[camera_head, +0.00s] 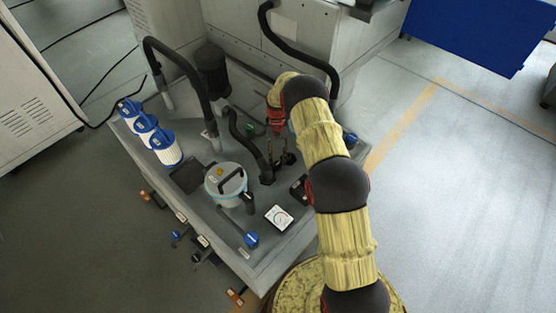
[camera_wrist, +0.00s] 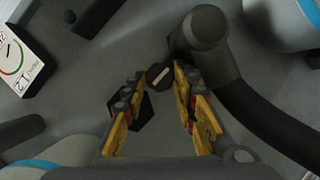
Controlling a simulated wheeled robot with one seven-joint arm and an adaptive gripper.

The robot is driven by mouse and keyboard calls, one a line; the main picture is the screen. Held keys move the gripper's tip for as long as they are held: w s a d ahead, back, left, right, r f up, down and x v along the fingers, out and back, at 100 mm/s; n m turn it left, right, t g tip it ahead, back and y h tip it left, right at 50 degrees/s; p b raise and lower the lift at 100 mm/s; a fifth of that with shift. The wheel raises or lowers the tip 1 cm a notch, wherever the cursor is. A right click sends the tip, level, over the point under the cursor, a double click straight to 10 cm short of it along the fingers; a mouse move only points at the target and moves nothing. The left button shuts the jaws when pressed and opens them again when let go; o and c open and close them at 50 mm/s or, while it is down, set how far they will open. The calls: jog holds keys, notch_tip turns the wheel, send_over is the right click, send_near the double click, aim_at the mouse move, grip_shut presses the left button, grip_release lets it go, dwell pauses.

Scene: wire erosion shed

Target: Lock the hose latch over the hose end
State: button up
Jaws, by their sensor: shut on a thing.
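In the head view my gripper (camera_head: 278,146) points down over the grey tank top. In the wrist view its yellow fingers (camera_wrist: 158,80) stand a small way apart, with a dark round-ended piece (camera_wrist: 158,75) with a light bar between their tips. This looks like the hose latch, and the gripper is shut on it. The black hose (camera_head: 252,140) curves down to its end (camera_head: 266,176) beside the gripper. In the wrist view the hose end (camera_wrist: 203,30) is right next to the fingertips. Whether the latch lies over the hose end cannot be told.
The grey tank top (camera_head: 222,222) carries a white lidded canister (camera_head: 213,187), blue-capped filters (camera_head: 165,148) at the left and a white dial gauge (camera_head: 279,217) in front. A tall black hose (camera_head: 180,48) arches at the back left. Open floor (camera_head: 450,170) lies to the right.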

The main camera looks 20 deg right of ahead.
dwell(0.4)
jog(key=o, duration=1)
jog(key=shift+o, duration=0.8)
